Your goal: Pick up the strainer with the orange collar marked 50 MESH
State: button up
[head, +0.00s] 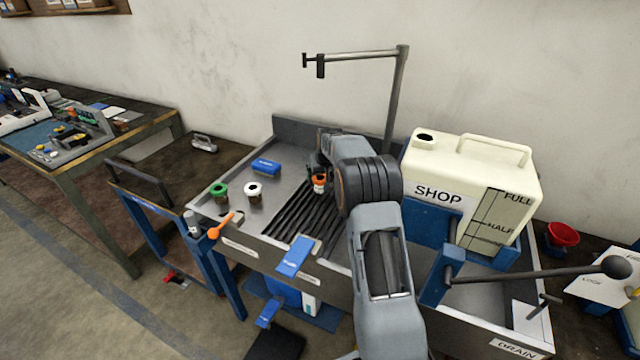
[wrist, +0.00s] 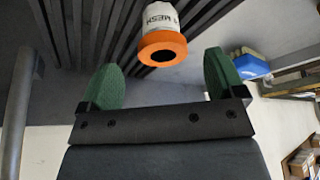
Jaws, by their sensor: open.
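The strainer with the orange collar (head: 319,181) stands on the black slatted part of the metal sink bench in the head view. In the wrist view its orange collar (wrist: 163,48) faces me, with a white body behind it; "MESH" is readable, the number only partly. My gripper (head: 320,166) is above and right at the strainer in the head view, partly hidden by my own arm. In the wrist view my gripper (wrist: 163,82) is open, its two green pads apart with nothing between them. The strainer lies just beyond the fingertips, roughly centred.
A green-collared strainer (head: 218,189) and a white-collared strainer (head: 253,189) stand to the left on the sink bench. A large cream SHOP tank (head: 470,185) stands on the right, and a grey post (head: 396,100) rises behind.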

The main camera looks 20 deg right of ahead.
aim_at(321, 180)
jog(key=shift+p+x, duration=0.65)
jog(key=shift+x, duration=2.8)
jog(key=shift+s+a, duration=0.15)
jog(key=shift+c, duration=0.2)
jog(key=c, duration=1.1)
jog(key=shift+o, duration=0.2)
